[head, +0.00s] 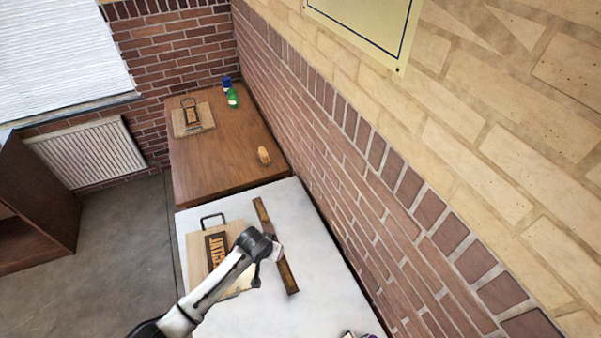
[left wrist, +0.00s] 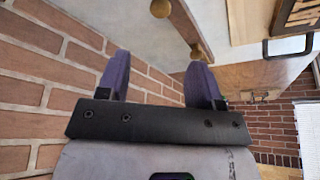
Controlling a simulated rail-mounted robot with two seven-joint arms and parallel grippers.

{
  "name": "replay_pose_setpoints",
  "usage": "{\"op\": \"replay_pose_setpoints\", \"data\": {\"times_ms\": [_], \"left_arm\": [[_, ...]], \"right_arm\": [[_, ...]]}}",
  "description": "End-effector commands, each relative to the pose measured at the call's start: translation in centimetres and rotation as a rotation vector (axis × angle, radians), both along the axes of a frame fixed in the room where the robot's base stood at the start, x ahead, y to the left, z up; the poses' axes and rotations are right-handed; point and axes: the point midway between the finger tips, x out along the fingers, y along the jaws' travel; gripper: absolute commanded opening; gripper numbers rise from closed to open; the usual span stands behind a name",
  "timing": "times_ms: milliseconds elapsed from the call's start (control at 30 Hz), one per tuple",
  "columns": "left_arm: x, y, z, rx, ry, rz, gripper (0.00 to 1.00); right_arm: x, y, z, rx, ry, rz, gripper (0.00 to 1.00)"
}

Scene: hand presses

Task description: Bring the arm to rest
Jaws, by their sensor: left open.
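My left gripper (head: 274,250) is in the head view, above the white table (head: 318,270). Its two dark purple fingers stand apart with nothing between them in the left wrist view (left wrist: 160,80). A hand press with a dark lettered plate (head: 216,248) and a black handle lies on a light wooden board (head: 196,262), left of and partly behind my left arm. Its lettered plate also shows at the top right of the left wrist view (left wrist: 297,14). A long brown bar (head: 265,220) lies beyond and beside the gripper.
A brick wall (head: 330,150) runs close along the right. Open floor (head: 120,240) lies left.

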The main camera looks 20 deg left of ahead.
Motion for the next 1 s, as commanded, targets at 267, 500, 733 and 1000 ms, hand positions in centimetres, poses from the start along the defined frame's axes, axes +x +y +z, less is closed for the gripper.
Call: {"op": "replay_pose_setpoints", "data": {"times_ms": [267,500,733,1000], "left_arm": [[-0.2,0.1,-0.1,0.023,0.015,-0.044,0.6],[-0.2,-0.6,5.6,0.164,-0.021,-0.213,0.6],[-2.2,-3.2,16.1,0.224,-0.215,-0.294,0.6],[-15.3,-4.8,21.0,0.149,-0.278,-0.251,0.6]], "right_arm": [[0.0,-0.1,0.0,-0.004,0.0,0.003,0.43],[0.0,-0.3,0.0,-0.011,0.0,0.007,0.43],[0.0,-0.3,0.5,-0.01,0.001,0.006,0.43],[0.0,-0.1,3.3,-0.004,-0.001,0.004,0.43]]}}
